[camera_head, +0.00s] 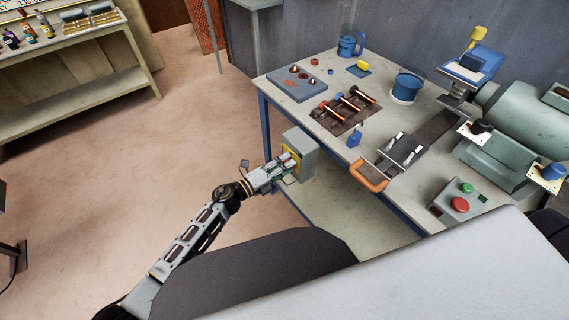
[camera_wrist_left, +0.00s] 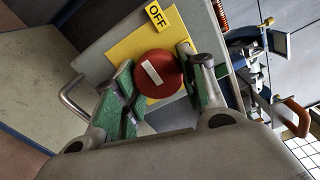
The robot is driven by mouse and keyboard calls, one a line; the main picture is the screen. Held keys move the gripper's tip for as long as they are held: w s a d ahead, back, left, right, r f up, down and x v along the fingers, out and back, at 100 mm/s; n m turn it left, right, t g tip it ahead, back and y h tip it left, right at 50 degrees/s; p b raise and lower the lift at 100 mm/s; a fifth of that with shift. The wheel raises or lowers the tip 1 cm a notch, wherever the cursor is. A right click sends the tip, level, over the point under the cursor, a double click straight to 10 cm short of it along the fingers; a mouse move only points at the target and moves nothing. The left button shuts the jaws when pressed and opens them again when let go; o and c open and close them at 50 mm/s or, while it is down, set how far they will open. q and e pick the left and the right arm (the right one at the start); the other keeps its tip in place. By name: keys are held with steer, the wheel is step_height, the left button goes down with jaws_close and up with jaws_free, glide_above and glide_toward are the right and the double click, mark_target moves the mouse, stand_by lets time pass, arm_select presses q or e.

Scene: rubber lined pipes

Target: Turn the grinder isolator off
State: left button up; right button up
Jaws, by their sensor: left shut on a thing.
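The grinder isolator is a grey box (camera_head: 301,152) with a yellow plate, fixed at the left side of the workbench in the head view. In the left wrist view its yellow plate (camera_wrist_left: 134,47) carries a round red knob (camera_wrist_left: 158,73) with a white bar, and an OFF label (camera_wrist_left: 157,15) above. The white bar lies tilted, its upper end to the left. My left gripper (camera_head: 284,167) is at the box front. In the left wrist view its green-padded fingers (camera_wrist_left: 162,85) are shut on the red knob, one on each side. My right gripper is not in view.
The workbench (camera_head: 306,115) holds a tool rack (camera_head: 347,111), a blue mug (camera_head: 350,42), a grey machine (camera_head: 525,115) and a red and green button box (camera_head: 459,202). An orange handle (camera_head: 368,177) overhangs its near edge.

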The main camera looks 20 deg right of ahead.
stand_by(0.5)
arm_select(q)
steer(key=o, duration=1)
steer(key=shift+o, duration=0.2)
steer(key=shift+a, duration=0.15)
steer(key=v, duration=1.1)
steer(key=shift+a, duration=0.35)
steer(key=shift+s+a, duration=0.1)
steer(key=shift+s, duration=0.05)
